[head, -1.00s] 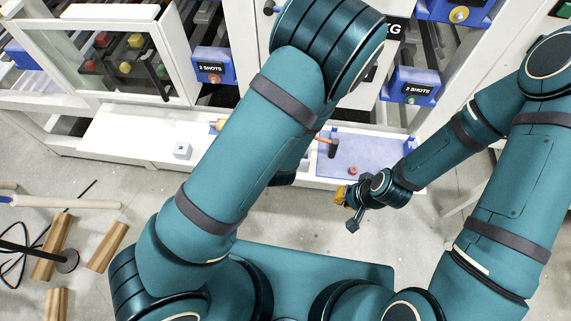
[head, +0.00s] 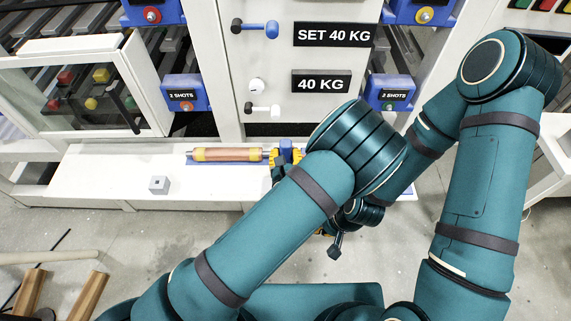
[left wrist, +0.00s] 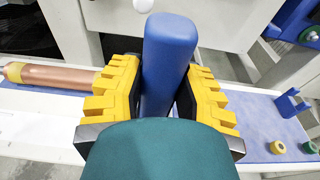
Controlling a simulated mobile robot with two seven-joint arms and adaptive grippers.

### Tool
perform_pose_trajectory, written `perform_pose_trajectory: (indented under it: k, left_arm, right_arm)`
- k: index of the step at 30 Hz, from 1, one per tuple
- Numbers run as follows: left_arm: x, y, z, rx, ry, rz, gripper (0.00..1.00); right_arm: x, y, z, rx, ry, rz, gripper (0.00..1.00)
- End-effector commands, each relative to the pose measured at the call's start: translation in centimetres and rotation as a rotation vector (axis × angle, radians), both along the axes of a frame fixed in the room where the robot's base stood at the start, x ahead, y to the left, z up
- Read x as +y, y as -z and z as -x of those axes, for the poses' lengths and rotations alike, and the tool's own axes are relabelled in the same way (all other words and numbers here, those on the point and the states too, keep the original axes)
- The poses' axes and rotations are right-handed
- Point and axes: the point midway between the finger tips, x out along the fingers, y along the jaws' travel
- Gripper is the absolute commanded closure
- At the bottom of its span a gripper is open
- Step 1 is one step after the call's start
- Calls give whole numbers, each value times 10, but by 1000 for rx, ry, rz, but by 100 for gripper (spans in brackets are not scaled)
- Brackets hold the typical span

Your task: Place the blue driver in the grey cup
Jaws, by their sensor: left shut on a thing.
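The blue driver (left wrist: 167,60) stands nearly upright between the yellow fingers of my left gripper (left wrist: 160,100) in the left wrist view. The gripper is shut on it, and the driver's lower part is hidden. In the head view my left gripper (head: 286,157) is over the white ledge, with the driver's blue top (head: 286,147) between its fingers. A small light grey block with a dark opening, perhaps the grey cup (head: 159,185), sits on the ledge well to the left of it. My right gripper (head: 327,233) is lower, mostly hidden behind my left arm.
A copper roller with yellow ends (head: 228,155) lies at the back of the white ledge (head: 90,180), left of my left gripper. In the left wrist view, a blue mat (left wrist: 240,115) holds small yellow and green pieces. The ledge around the grey block is clear.

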Motion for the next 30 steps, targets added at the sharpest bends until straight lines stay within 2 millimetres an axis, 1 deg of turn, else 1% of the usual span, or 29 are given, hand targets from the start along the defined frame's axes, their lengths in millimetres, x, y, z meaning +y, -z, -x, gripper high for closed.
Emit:
perform_pose_trajectory:
  k: [2,6,9,16,20,21,22,23,30]
  left_arm:
    - [0,7,0,-2,0,0,100]
    - [1,27,0,0,-1,-1,100]
    - [0,35,0,-2,0,1,100]
    - [0,34,0,-2,-1,1,100]
    - [0,38,0,-2,-1,1,100]
    - [0,39,0,0,-1,1,61]
    - [0,39,0,0,-1,1,50]
    - [0,38,0,0,-1,1,42]
    - [0,38,0,0,-1,1,42]
  right_arm:
    - [0,2,0,-1,0,0,100]
    - [0,8,-2,-4,0,1,100]
    - [0,10,-2,-5,1,1,100]
    - [0,9,-2,-6,1,1,100]
    - [0,12,-2,-6,1,1,100]
    - [0,12,-3,-6,1,1,100]
    - [0,11,-2,-6,1,1,100]
    - [0,11,-3,-6,1,1,100]
    - [0,11,-2,-6,1,1,100]
